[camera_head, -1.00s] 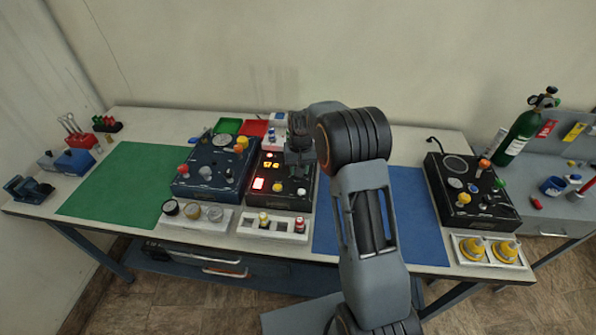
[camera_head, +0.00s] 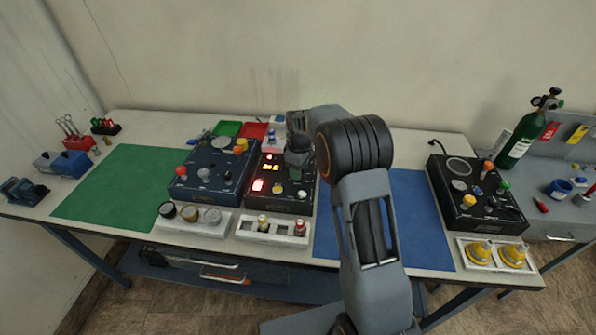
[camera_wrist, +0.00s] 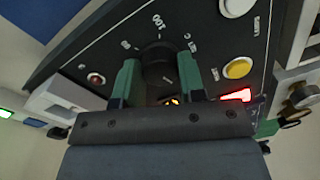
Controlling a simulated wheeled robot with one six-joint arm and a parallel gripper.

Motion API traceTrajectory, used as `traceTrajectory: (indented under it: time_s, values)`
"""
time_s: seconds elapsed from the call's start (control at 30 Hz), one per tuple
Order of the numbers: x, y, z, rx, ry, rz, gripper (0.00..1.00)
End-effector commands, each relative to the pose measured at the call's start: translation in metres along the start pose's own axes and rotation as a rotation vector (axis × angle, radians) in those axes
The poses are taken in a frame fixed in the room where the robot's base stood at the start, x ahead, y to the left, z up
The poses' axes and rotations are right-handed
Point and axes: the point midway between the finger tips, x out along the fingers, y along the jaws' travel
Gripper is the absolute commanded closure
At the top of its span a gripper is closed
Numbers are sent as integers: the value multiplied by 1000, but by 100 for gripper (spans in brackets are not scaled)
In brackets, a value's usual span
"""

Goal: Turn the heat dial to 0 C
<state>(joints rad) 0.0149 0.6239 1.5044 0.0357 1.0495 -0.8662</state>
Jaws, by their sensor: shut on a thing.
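The heat dial (camera_wrist: 158,58) is a dark round knob on a black panel in the wrist view, with white scale marks around it. My gripper (camera_wrist: 159,72) is shut on the dial, one green finger on each side. The dial's pointer setting cannot be read. In the head view my gripper (camera_head: 298,160) is over the back right of the black panel box (camera_head: 291,206), which has lit red and yellow displays. My gripper hides the dial in that view.
In the wrist view a yellow button (camera_wrist: 237,68), a white button (camera_wrist: 236,7) and a small red lamp (camera_wrist: 96,79) are near the dial. A blue panel box (camera_head: 207,183) stands left of the black one, and a white tray (camera_head: 250,236) in front.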

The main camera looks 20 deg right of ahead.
Motion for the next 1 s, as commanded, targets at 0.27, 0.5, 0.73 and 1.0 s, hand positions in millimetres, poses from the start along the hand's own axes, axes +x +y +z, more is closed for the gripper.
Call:
traceTrajectory:
  time_s: [0.27,0.5,0.73,1.0]
  values:
    - [-2,1,-1,-175,-4,6,87]
    - [-2,1,-1,-261,-8,7,87]
    - [-2,1,-1,-292,-9,7,87]
    - [-3,1,-1,-295,-9,7,87]
